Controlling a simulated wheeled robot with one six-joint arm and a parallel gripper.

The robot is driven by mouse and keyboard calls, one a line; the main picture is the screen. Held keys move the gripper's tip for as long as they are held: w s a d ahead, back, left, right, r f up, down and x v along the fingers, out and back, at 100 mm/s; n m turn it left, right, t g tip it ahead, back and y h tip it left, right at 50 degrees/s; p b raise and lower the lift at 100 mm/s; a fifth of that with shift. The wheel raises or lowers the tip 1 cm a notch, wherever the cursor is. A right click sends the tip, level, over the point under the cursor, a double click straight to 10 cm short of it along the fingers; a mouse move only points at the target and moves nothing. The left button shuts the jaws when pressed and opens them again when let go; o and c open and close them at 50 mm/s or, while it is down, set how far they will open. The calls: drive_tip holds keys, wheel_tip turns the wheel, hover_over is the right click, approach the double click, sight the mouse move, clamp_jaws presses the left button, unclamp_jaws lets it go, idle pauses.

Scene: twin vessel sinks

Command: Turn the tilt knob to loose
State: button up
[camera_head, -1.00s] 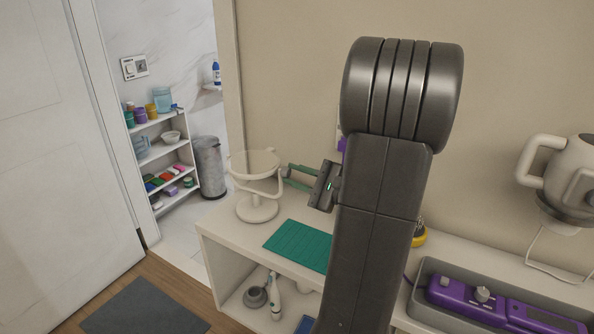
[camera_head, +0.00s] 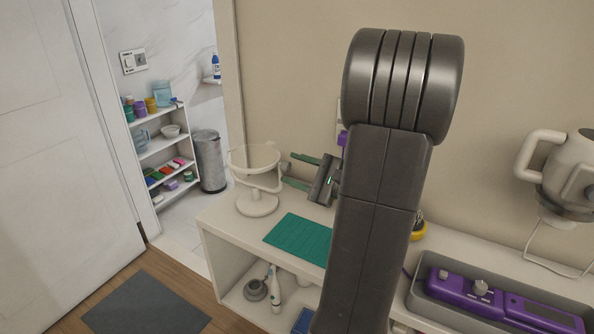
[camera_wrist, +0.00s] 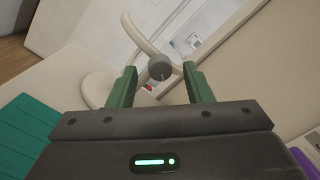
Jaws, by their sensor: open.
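A white round tabletop mirror (camera_head: 257,205) on a stand is on the counter, left of my arm in the head view. Its grey round tilt knob (camera_wrist: 160,67) is at the side of the curved frame, with a thin pale mark on its face. The knob also shows small in the head view (camera_head: 285,168). My gripper (camera_head: 290,170) is open, its green fingers pointing at the knob. In the wrist view the knob appears between the two fingertips (camera_wrist: 160,75), with gaps on both sides. I cannot tell how deep it sits between them.
A green mat (camera_head: 300,238) lies flat on the counter in front of the mirror. A grey tray (camera_head: 418,291) with purple devices is at the right, below a white kettle-like appliance (camera_head: 555,165). The wall is behind the counter.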

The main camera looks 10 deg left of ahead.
drive_tip(key=b+v, duration=0.1)
drive_tip(key=v, duration=1.2)
drive_tip(key=shift+d, duration=0.4)
drive_tip(key=shift+s+a, duration=0.1)
drive_tip(key=p+x, duration=0.1)
drive_tip(key=x, duration=1.2)
drive_tip(key=shift+a, duration=0.35)
drive_tip(key=shift+d, duration=0.15)
